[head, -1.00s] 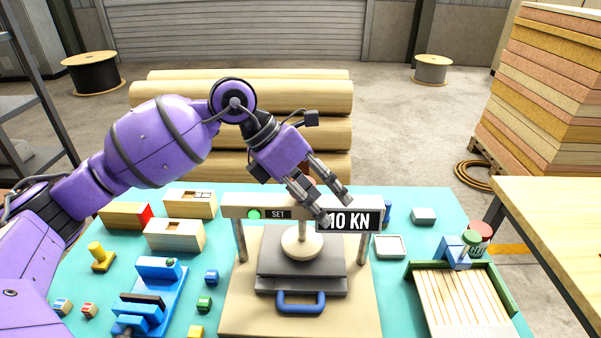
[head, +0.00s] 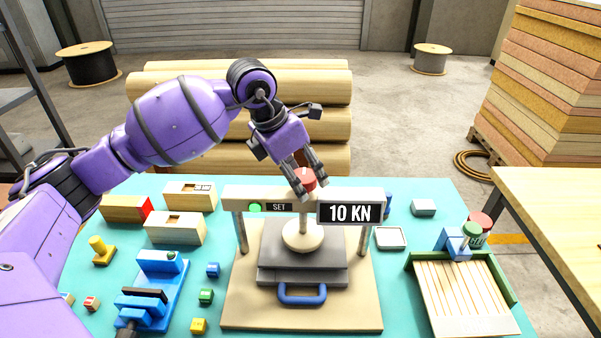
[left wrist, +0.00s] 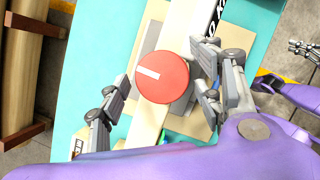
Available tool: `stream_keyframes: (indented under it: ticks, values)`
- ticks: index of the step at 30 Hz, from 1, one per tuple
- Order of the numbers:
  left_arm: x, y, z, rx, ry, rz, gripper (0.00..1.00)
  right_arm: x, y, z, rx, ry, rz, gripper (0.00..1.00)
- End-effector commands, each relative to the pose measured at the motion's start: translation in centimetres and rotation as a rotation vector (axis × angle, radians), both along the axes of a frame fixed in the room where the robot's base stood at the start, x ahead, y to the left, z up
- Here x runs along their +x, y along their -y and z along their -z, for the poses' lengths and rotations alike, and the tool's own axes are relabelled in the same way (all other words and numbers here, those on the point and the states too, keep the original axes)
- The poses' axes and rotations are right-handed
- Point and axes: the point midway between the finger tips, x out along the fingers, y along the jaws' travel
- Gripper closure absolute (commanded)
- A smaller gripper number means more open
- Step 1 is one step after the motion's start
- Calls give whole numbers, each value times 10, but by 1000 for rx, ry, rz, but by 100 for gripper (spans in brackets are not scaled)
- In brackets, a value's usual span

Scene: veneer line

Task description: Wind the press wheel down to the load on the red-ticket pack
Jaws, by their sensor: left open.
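The press wheel is a red knob with a white stripe (left wrist: 162,76); it also shows partly behind my fingers in the head view (head: 304,176). My left gripper (head: 311,188) is open, with one finger on each side of the wheel. I cannot tell whether the fingers touch it. The press (head: 240,193) has a crossbeam with a lit green lamp, a "SET" label and a display (head: 350,213) reading "10 KN". Its pale round foot (head: 302,236) is at the grey plates (head: 345,262). No red ticket is readable. Part of my right gripper (left wrist: 303,48) shows in the left wrist view.
Wooden blocks (head: 175,228), one with a red end, lie left of the press. A blue fixture (head: 160,285) and small coloured cubes stand nearer. A green-edged slatted tray (head: 510,282) and a white dish (head: 390,238) are at right.

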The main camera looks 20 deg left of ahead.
Motion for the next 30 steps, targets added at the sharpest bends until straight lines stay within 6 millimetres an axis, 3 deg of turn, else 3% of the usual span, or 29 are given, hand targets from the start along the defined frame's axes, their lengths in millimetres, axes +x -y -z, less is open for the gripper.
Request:
stream_keyframes:
  ticks: [5, 15, 30]
  values:
    - [0, 0, 0, 0, 0, 0, 40, -8, 1, 3, 0, -15, 4, 100]
    - [0, 0, 0, 0, 0, -1, 83, -6, 0, 3, 2, -10, 4, 100]
    - [1, -1, 0, 1, 1, 86, 83, 0, -1, 4, 1, -3, 1, 100]
